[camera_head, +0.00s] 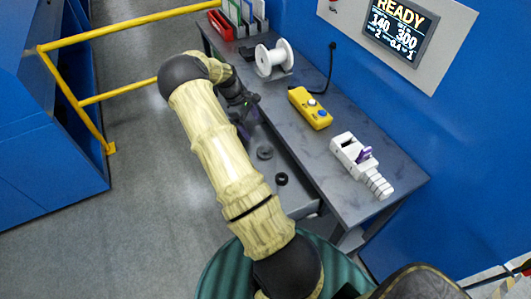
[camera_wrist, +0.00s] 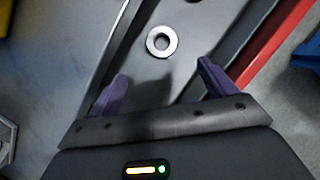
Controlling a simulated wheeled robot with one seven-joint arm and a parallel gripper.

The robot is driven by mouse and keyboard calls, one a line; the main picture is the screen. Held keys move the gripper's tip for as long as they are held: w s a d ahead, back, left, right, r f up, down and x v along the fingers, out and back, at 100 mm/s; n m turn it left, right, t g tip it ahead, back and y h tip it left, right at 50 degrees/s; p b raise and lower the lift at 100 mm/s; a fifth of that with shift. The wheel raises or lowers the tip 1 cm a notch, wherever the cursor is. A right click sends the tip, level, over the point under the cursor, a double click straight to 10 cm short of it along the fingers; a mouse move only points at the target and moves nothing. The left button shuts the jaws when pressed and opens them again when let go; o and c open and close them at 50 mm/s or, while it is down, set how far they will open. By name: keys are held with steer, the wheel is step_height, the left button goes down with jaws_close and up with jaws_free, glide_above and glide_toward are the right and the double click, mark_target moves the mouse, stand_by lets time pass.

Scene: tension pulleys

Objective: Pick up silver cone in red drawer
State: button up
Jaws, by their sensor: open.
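A silver ring-shaped piece (camera_wrist: 161,42), seen from above with a hole in its middle, sits on a grey surface in the wrist view; it looks like the silver cone. My gripper (camera_wrist: 163,86) is open, with its two purple fingers spread below the piece in the picture. Nothing is between the fingers, and a shadow lies there. In the head view my gripper (camera_head: 245,113) is beside the table, over the open grey drawer (camera_head: 291,200). I cannot make out the silver piece in that view.
Two dark round pieces, a nearer one (camera_head: 281,179) and a farther one (camera_head: 265,152), lie in the drawer. The table (camera_head: 320,150) holds a white spool (camera_head: 274,58), a yellow control box (camera_head: 310,107) and a white device (camera_head: 361,163). A yellow rail (camera_head: 75,100) stands left.

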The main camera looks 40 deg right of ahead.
steer(key=p, duration=0.1)
glide_above(264, 149)
steer(key=a, duration=0.1)
steer(key=f, duration=0.8)
steer(key=shift+w+a, duration=0.2)
steer(key=shift+w, duration=0.1)
steer(key=shift+f, duration=0.1)
steer(key=shift+a+p+x, duration=0.2)
steer(key=shift+p+x, duration=0.8)
steer(key=shift+x, duration=1.5)
steer(key=c, duration=1.1)
